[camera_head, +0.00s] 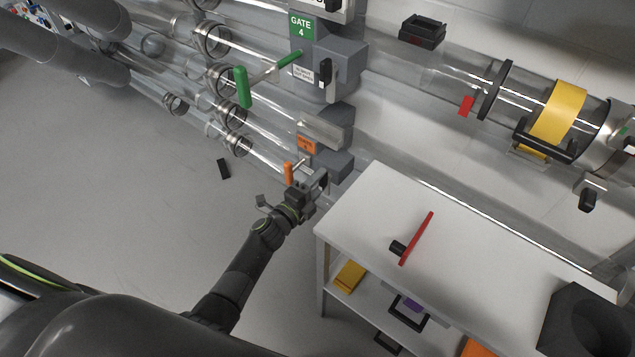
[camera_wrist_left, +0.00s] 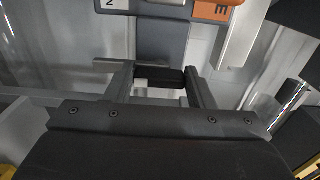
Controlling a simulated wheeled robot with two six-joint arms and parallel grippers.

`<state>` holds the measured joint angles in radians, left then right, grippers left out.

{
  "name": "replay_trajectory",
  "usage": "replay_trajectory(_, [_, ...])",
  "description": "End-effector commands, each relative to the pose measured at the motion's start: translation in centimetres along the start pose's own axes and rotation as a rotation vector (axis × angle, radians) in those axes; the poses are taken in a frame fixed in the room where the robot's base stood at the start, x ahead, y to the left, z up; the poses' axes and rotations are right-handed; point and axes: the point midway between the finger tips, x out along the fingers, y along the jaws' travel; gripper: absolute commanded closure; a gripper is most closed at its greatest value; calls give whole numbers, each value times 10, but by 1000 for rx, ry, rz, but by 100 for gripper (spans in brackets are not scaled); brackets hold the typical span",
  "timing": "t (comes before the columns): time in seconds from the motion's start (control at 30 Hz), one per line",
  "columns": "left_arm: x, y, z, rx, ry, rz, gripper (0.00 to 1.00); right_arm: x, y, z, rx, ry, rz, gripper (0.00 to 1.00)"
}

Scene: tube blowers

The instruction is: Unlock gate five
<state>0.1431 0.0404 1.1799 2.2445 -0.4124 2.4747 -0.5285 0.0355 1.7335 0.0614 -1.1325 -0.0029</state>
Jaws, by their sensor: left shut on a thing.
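The lower gate carries an orange label (camera_head: 306,145), too small to read in the head view, and an orange handle (camera_head: 289,173). Its grey lock housing (camera_head: 333,164) sits below the label. My left gripper (camera_head: 321,183) is at this housing. In the left wrist view the fingers (camera_wrist_left: 163,80) are shut on a black latch handle (camera_wrist_left: 158,77), just below the grey housing (camera_wrist_left: 165,38). Part of the orange label (camera_wrist_left: 215,10) shows above. My right gripper is not in view.
Above is gate 4 with a green sign (camera_head: 302,27), green handle (camera_head: 242,87) and black latch (camera_head: 325,74). Clear tubes run across. A white table (camera_head: 365,215) with a red-handled tool (camera_head: 416,240) stands to the right. Floor (camera_head: 120,200) at left is mostly open.

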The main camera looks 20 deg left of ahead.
Motion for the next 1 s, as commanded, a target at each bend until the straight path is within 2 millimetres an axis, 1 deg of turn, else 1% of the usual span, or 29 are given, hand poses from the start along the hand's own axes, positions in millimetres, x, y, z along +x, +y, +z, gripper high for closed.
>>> replay_trajectory(0.4, [-1, 2, 0, -17, -1, 2, 92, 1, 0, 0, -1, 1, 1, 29])
replay_trajectory(0.43, [-1, 2, 0, -17, -1, 2, 48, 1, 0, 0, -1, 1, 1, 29])
replay_trajectory(0.57, [-1, 1, 0, -15, -1, 2, 31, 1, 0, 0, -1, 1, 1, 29])
replay_trajectory(0.6, [-1, 1, 0, -14, -1, 2, 29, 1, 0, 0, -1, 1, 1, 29])
replay_trajectory(0.87, [-1, 0, 0, -11, -1, 1, 29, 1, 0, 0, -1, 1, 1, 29])
replay_trajectory(1.0, [-10, 0, 0, -11, -1, 2, 29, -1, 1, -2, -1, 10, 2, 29])
